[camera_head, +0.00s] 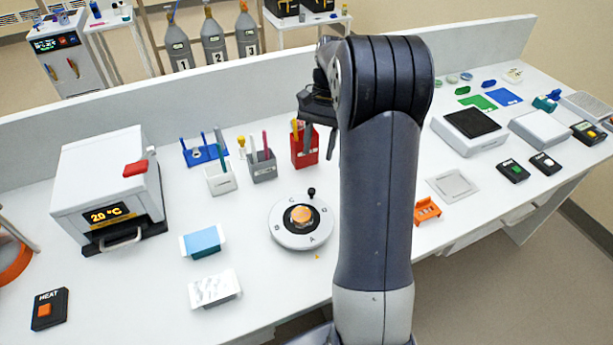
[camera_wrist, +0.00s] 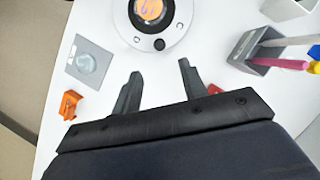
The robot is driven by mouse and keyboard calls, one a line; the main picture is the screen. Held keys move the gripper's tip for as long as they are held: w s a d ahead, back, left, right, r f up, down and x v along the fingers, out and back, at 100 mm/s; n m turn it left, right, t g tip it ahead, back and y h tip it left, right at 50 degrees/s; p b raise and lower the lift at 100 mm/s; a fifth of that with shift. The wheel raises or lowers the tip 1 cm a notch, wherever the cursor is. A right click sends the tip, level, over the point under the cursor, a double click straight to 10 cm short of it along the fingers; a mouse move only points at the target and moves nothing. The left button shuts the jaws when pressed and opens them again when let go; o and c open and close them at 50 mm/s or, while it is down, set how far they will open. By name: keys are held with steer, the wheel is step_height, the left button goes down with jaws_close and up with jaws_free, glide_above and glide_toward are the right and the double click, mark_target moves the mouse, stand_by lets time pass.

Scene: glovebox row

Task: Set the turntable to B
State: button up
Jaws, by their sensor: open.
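The turntable (camera_head: 302,238) is a round white disc with a dark ring and an orange centre cap (camera_head: 301,214). A small black knob (camera_head: 311,192) stands near its far rim. Letter A is at the near side, beside a small orange mark (camera_head: 317,257) on the bench; B is at the left and C at the far side. In the wrist view the turntable (camera_wrist: 178,32) is at the top, partly cut off, with the black knob (camera_wrist: 159,44) towards my gripper (camera_wrist: 157,80). My gripper is open and empty, apart from the knob.
Grey and red pen holders (camera_head: 263,171) (camera_head: 304,152) stand behind the turntable. A blue-topped block (camera_head: 203,242) and a white block (camera_head: 214,289) lie left. An orange rack (camera_head: 427,211) and a grey plate (camera_head: 453,186) are right. The bench just around the disc is clear.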

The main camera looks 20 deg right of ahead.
mark_target(312, 189)
steer(key=p+x, duration=0.1)
steer(key=x, duration=0.9)
steer(key=shift+s, duration=0.1)
steer(key=shift+c, duration=0.4)
jaws_close()
